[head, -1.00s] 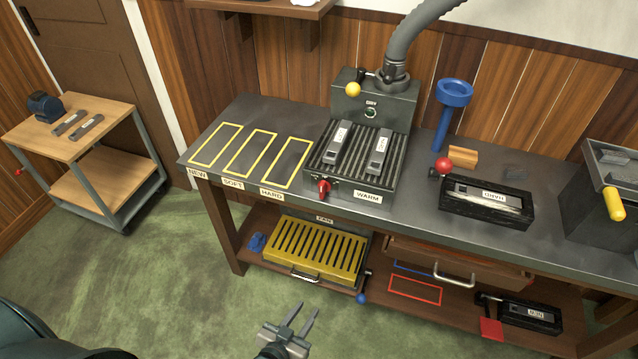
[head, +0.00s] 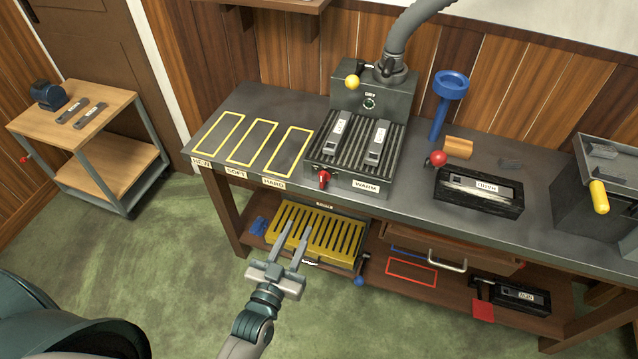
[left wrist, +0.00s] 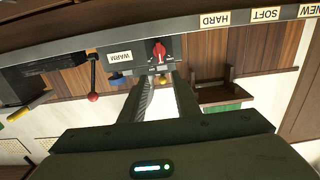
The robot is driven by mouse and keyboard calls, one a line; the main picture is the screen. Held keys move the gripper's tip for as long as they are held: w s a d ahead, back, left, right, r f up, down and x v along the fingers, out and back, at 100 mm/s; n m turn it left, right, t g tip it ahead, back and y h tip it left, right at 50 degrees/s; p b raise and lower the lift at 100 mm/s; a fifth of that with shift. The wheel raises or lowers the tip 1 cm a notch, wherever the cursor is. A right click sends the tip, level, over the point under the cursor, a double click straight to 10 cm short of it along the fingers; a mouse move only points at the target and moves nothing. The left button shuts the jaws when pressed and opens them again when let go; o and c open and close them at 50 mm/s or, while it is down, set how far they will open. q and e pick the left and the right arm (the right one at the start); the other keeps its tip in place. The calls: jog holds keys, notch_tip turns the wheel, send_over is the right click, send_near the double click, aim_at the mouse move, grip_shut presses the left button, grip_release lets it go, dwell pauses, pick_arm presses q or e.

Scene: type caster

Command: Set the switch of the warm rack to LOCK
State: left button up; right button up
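The warm rack (head: 400,150), a dark ribbed box with a WARM label (head: 366,186), stands on the bench with two grey pieces on its ribs. Its red switch (head: 324,178) is on the front face, left of the label. In the left wrist view, which is upside down, the red switch (left wrist: 159,50) shows just past the fingertips. The switch's lettering is too small to read. My left gripper (head: 296,228) is open and empty in front of the bench, below the switch in the picture and apart from it. My right gripper is out of view.
A yellow slotted rack (head: 318,236) sits on the lower shelf behind my left gripper. The bench (head: 225,170) has yellow outlines left of the warm rack. A red ball lever (head: 438,158) and black box (head: 478,203) stand to its right.

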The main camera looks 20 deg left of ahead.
aim_at(321, 180)
pick_arm(q)
jog(key=w+p, duration=0.1)
jog(key=w, duration=0.4)
jog(key=w+p, duration=0.1)
jog(key=w, duration=0.4)
jog(key=w+p, duration=0.1)
jog(key=w, duration=0.4)
jog(key=shift+d+r+p, duration=0.1)
jog(key=shift+d+p, duration=0.15)
jog(key=shift+p, duration=0.05)
jog(key=shift+w, duration=0.95)
grip_shut()
